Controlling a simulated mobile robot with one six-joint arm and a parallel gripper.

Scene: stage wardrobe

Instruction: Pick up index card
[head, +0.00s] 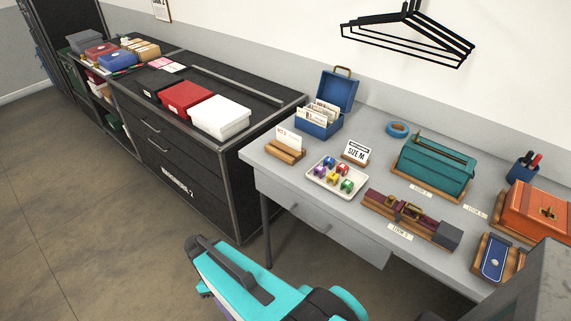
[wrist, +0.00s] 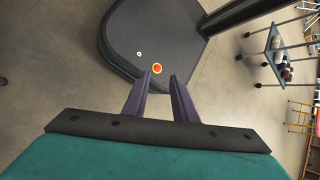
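A white card with red print (head: 289,138) stands upright in a wooden holder (head: 285,153) on the grey table. Several more cards (head: 318,114) stand in an open blue box (head: 318,128) just behind it. Which of these is the index card I cannot tell for sure. In the wrist view my gripper (wrist: 161,83) has its two dark fingers apart, with nothing between them. It points down toward my own base, and no card shows in that view. In the head view my teal arm is low in front of the table, well away from the cards.
A black cabinet (head: 175,150) stands left with red and white boxes (head: 221,117). Hangers (head: 410,40) hang above. Floor at left is clear.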

